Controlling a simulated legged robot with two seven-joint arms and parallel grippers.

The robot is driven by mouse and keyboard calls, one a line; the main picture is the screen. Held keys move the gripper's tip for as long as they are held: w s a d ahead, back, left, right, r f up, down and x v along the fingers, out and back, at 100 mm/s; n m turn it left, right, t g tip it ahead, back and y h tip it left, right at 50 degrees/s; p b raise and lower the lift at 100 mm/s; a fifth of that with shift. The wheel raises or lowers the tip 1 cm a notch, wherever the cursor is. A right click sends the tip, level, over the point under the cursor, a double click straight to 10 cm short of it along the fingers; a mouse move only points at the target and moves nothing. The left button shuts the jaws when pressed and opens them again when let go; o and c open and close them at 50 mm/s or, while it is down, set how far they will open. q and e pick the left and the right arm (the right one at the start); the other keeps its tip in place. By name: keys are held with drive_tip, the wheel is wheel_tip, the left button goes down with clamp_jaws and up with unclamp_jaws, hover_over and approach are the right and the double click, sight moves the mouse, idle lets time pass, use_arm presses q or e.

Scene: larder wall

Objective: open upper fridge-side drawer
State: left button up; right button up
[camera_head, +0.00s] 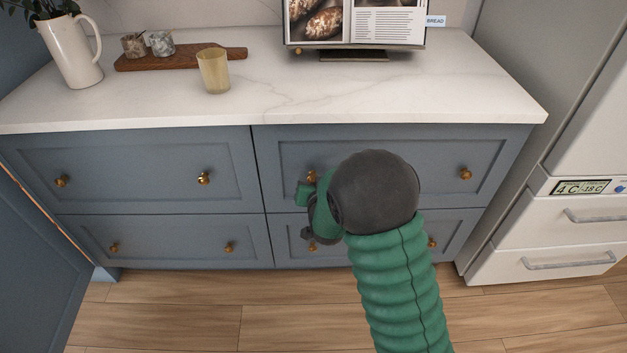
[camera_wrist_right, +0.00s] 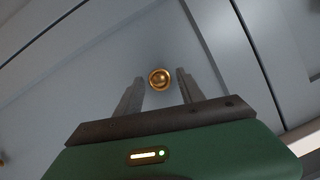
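The upper fridge-side drawer (camera_head: 420,165) is the blue-grey upper right front in the head view and looks closed. It has a brass left knob (camera_head: 312,176) and a brass right knob (camera_head: 466,174). My right gripper (camera_head: 305,195) is at the drawer's left part, close to the left knob, and my dark wrist hides much of it. In the right wrist view, my right gripper (camera_wrist_right: 160,76) is open, with a brass knob (camera_wrist_right: 159,80) showing between its two fingers. I cannot tell whether the fingers touch it. My left gripper is not in view.
The lower right drawer (camera_head: 460,225) is partly behind my arm. Left drawers (camera_head: 130,175) look closed. The white fridge (camera_head: 545,225) stands at the right. A marble counter (camera_head: 400,95) overhangs, holding a cup (camera_head: 213,72), a board (camera_head: 190,57), a jug (camera_head: 70,50) and a book display (camera_head: 355,25).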

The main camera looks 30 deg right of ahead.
clamp_jaws()
idle(1.2)
